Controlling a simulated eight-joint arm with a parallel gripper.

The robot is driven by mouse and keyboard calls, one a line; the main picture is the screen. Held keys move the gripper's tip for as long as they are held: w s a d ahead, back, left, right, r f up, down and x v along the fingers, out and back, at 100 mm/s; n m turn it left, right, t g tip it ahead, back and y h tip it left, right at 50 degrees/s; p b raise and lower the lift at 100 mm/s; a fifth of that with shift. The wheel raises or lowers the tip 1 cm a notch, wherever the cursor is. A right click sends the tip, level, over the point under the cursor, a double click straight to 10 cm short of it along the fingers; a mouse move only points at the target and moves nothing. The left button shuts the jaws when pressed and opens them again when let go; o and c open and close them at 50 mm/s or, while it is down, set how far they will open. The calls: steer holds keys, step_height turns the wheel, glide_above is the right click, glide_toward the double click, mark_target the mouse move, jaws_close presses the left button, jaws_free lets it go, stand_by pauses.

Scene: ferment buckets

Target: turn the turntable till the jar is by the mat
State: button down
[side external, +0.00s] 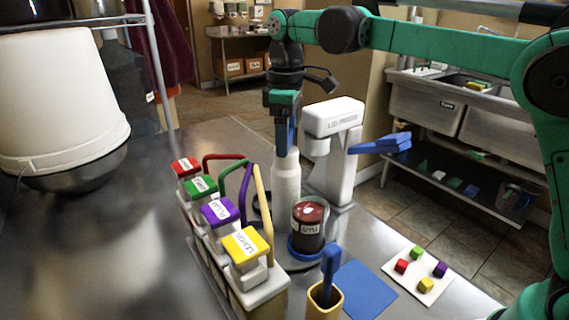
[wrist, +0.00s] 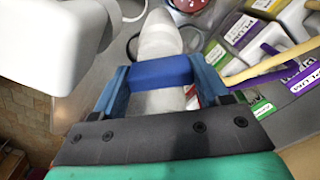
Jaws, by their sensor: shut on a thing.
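My gripper (side external: 286,148) points down with its blue fingers shut on the top of a white bottle-shaped post (side external: 286,188). In the wrist view the gripper (wrist: 160,76) is around the same white post (wrist: 160,40). The jar (side external: 309,228), with dark red contents and a label, stands upright on a blue ring (side external: 304,253) just in front of the post. Its red top shows at the top edge of the wrist view (wrist: 188,4). The blue mat (side external: 367,289) lies nearer the camera, to the jar's lower right, with a small gap. The turntable is mostly hidden under these things.
Several labelled containers with coloured lids (side external: 221,212) and curved handles stand left of the jar. A white machine (side external: 333,150) stands close behind right. A yellow cup (side external: 325,301) holding a blue tool is beside the mat. A white board (side external: 421,276) with coloured cubes lies right.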

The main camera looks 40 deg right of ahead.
stand_by(0.5)
jaws_free()
steer(key=shift+r, duration=2.85)
steer(key=m, duration=0.1)
steer(key=s+m+t, duration=0.1)
steer(key=m, duration=0.1)
steer(key=shift+s+r+t, duration=0.25)
steer(key=shift+r+t, duration=0.05)
steer(key=shift+r, duration=0.05)
steer(key=s+d+f+m+t, duration=0.5)
steer(key=s+f, duration=0.6)
steer(key=s, duration=0.1)
steer(key=shift+s+f+m+t, duration=0.3)
steer(key=shift+s+f, duration=0.1)
